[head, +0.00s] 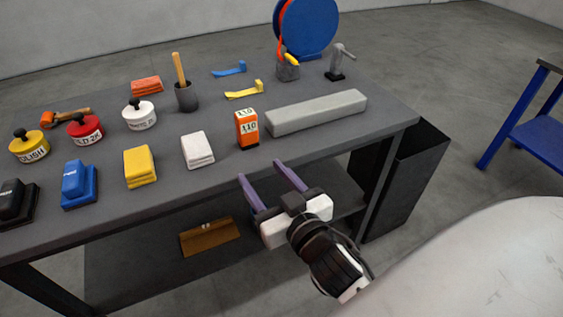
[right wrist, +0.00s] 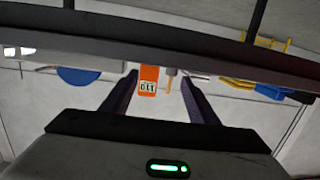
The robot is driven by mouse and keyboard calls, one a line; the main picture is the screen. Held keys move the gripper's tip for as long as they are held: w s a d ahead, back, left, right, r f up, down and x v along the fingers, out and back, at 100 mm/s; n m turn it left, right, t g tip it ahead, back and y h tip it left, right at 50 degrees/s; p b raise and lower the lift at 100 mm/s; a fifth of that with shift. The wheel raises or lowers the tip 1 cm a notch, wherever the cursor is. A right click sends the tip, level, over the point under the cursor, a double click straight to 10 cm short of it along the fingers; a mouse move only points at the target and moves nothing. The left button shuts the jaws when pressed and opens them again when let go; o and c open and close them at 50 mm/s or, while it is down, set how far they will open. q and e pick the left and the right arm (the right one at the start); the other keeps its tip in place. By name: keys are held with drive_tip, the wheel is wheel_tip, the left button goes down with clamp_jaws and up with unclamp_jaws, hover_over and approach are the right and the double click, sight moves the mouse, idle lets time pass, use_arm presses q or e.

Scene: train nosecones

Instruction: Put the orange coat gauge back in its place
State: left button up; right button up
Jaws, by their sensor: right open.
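The orange coat gauge (head: 246,129), a small upright box with a white label reading 110, stands on the dark grey table near its front edge. It also shows upside down in the right wrist view (right wrist: 149,76), between the finger lines. My right gripper (head: 260,171) has two purple fingers, apart and empty. It is in front of the table edge, with its fingertips pointing toward the gauge and not touching it. The gauge's place is not clearly identifiable. My left gripper is not in view.
A long grey block (head: 317,111) lies right of the gauge, and a white folded cloth (head: 198,150) lies left. Behind are a grey holder (head: 287,69), yellow strip (head: 244,91) and dark cup (head: 186,97). A lower shelf holds a brown case (head: 210,238).

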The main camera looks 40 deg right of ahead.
drive_tip(key=s+a+f+n+g+y, duration=0.1)
drive_tip(key=s+a+f+g, duration=0.1)
drive_tip(key=s+f, duration=0.3)
drive_tip(key=s+a+f+n+g+y, duration=0.1)
drive_tip(key=s+f, duration=0.5)
drive_tip(key=f, duration=0.7)
drive_tip(key=s+a+f+n+g+y, duration=0.1)
drive_tip(key=s+a+f+g+y, duration=0.1)
drive_tip(key=s+f+g, duration=0.3)
wheel_tip(320, 180, down, 4)
drive_tip(key=shift+s+a+f, duration=0.1)
drive_tip(key=shift+s+a, duration=0.2)
drive_tip(key=shift+a, duration=0.35)
